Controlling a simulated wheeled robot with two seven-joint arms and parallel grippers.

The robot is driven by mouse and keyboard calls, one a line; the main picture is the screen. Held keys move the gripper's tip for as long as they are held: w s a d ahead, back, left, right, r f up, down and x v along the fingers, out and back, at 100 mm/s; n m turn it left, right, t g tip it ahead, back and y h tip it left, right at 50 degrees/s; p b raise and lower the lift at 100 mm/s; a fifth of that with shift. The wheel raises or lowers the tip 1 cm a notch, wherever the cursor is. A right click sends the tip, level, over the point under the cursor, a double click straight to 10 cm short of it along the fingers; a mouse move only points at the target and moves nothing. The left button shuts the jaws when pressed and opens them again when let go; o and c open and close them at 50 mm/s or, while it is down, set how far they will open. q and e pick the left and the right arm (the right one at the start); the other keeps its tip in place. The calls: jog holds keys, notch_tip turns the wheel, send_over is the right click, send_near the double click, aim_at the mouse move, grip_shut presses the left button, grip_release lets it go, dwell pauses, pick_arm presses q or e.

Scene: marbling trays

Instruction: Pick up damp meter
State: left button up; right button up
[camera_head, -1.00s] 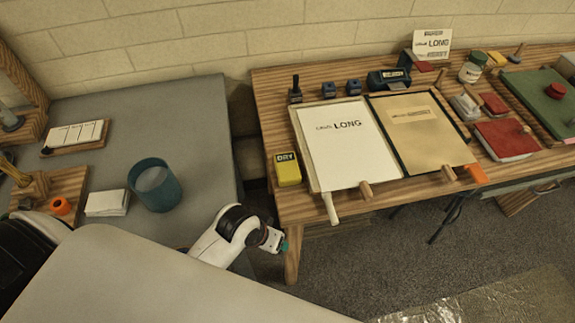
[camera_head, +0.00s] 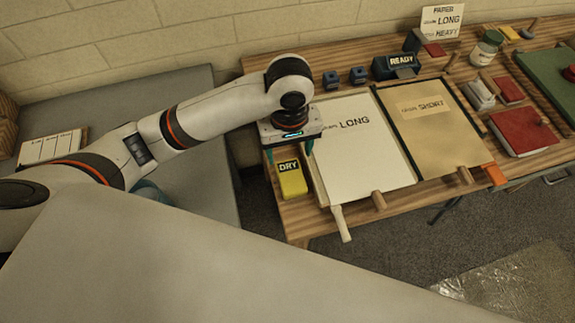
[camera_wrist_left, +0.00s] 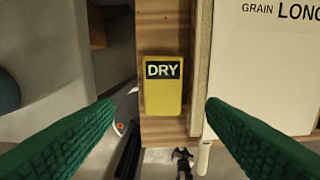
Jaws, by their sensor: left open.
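The damp meter is a yellow block with a black label reading DRY (camera_head: 291,182). It lies at the left end of the wooden table in the head view. My left gripper (camera_head: 290,152) hangs just above and behind it there, fingers pointing down. In the left wrist view the meter (camera_wrist_left: 162,98) sits centred between the two green fingers of the open left gripper (camera_wrist_left: 160,104). Clear gaps show on both sides, and nothing is held. My right gripper is not in view.
A tray with a white LONG sheet (camera_head: 352,158) lies close right of the meter; its wooden edge (camera_wrist_left: 201,75) runs beside the right finger. A tan SHORT sheet (camera_head: 432,125) lies further right. A grey table (camera_head: 215,185) stands left, across a gap.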

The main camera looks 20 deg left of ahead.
pick_arm(q)
send_over(291, 176)
notch_tip(291, 176, down, 5)
jog(key=shift+s+a+f, duration=0.1)
jog(key=shift+s, duration=0.05)
jog(key=shift+f, duration=0.4)
jog(key=shift+f+p, duration=0.35)
jog(key=shift+f, duration=0.25)
notch_tip(291, 176, down, 4)
jog(key=shift+r+p, duration=0.2)
jog(key=shift+p, duration=0.1)
jog(key=shift+f, duration=0.3)
jog(key=shift+w+f, duration=0.1)
jog(key=shift+w, duration=0.1)
jog(key=c, duration=0.9)
jog(key=shift+o, duration=0.2)
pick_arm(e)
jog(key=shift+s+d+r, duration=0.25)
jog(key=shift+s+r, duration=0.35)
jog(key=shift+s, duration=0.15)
